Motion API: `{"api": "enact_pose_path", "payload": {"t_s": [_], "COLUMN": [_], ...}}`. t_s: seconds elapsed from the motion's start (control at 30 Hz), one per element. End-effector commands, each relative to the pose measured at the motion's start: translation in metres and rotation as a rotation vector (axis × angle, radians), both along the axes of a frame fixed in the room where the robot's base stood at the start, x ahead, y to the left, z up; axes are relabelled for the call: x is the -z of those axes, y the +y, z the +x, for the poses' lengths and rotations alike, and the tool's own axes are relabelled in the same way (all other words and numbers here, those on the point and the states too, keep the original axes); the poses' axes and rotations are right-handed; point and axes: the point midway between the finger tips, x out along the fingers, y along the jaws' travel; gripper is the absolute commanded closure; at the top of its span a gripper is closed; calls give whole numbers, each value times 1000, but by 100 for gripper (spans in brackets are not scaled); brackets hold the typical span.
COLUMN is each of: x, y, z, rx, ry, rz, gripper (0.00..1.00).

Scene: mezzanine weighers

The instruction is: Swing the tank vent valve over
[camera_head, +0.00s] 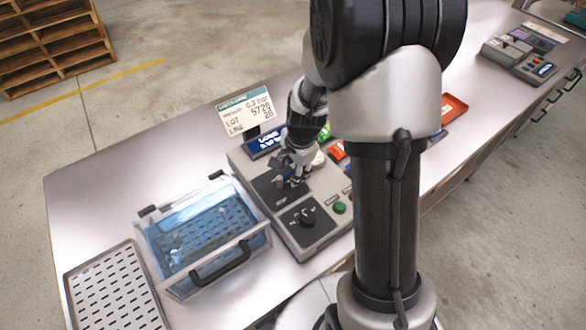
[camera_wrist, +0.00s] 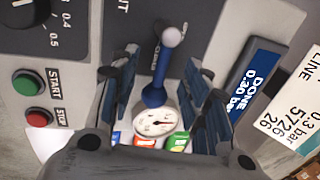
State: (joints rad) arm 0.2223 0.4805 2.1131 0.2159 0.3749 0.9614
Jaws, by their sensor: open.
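The vent valve (camera_wrist: 156,92) shows in the wrist view as a blue lever with a pale ball at its upper end. It rises from beside a round white gauge (camera_wrist: 154,123) on the grey control unit. My gripper (camera_wrist: 161,68) is open, with one finger on each side of the lever and gaps visible on both sides. In the head view my gripper (camera_head: 294,176) is low over the control unit (camera_head: 323,232), and it hides most of the valve. The clear tank (camera_head: 258,243) with blue contents and a black handle stands left of the unit.
A display (camera_wrist: 252,85) reads DONE 0.30 bar, and a lot card (camera_head: 248,112) stands behind it. The unit has a black dial (camera_head: 306,216), a green START button (camera_wrist: 28,83) and a red STOP button (camera_wrist: 38,118). A slotted tray (camera_head: 113,290) lies at front left.

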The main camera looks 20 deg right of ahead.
Motion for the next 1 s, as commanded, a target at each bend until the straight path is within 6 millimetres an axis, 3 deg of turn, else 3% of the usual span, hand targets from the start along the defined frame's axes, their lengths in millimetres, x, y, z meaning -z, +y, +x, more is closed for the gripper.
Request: {"api": "enact_pose_path", "payload": {"t_s": [0.13, 0.77, 1.0], "x": [0, 0, 0], "y": [0, 0, 0], "z": [0, 0, 0], "rx": [0, 0, 0], "ry": [0, 1, 1], "rz": [0, 1, 1], "gripper": [58, 100, 100]}}
